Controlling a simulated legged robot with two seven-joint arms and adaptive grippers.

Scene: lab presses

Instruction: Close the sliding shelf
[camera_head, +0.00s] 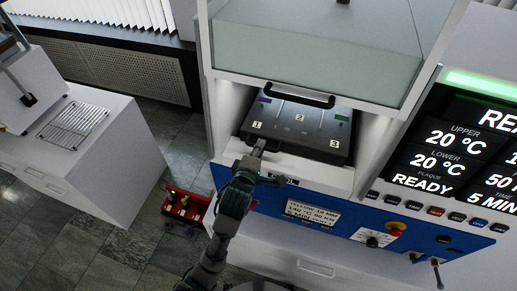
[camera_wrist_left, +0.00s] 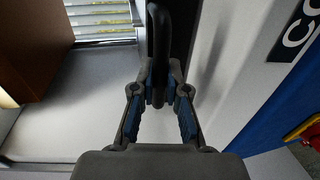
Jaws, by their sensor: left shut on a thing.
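The sliding shelf (camera_head: 297,128) is a dark plate marked 1, 2 and 3, low in the open chamber of the press. Its front edge lies close to the white front ledge of the machine. My left gripper (camera_head: 259,149) is at the front left of the shelf, by the mark 1. In the left wrist view its fingers (camera_wrist_left: 160,92) are shut on a black bar-like handle (camera_wrist_left: 158,40). How the handle joins the shelf is hidden by my gripper in the head view. My right gripper is not in view.
A raised door with a black handle (camera_head: 290,95) hangs above the shelf. A blue control panel (camera_head: 330,222) with buttons lies below, and a display (camera_head: 455,150) stands at the right. A white cabinet (camera_head: 95,150) and a red box (camera_head: 185,207) are at the left.

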